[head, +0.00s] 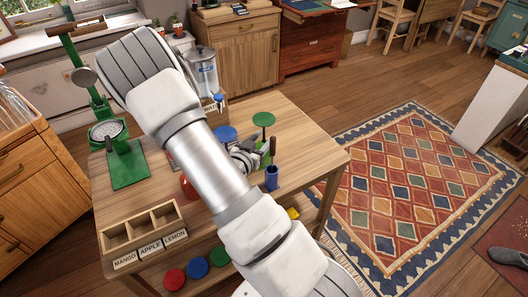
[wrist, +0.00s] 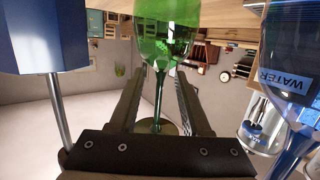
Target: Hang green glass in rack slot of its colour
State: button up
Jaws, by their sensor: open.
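The green glass (head: 263,119) is upside down near the right end of the table, its round foot on top. In the wrist view, which is turned over, its clear green bowl (wrist: 165,35) is at the top and its thin stem runs down to the foot. My gripper (head: 262,155) is open. In the wrist view its two fingers (wrist: 159,75) stand either side of the stem, with a gap on each side. I cannot make out the rack or its slots for certain.
A green press (head: 128,165) and labelled wooden box (head: 115,237) are left. Coloured discs (head: 197,268) show below the tabletop.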

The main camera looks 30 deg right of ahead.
jog(key=shift+w+d+f, duration=0.1)
jog(key=shift+w+d, duration=0.1)
jog(key=shift+d, duration=0.15)
jog(key=shift+c, duration=0.3)
grip_shut()
dwell(1.0)
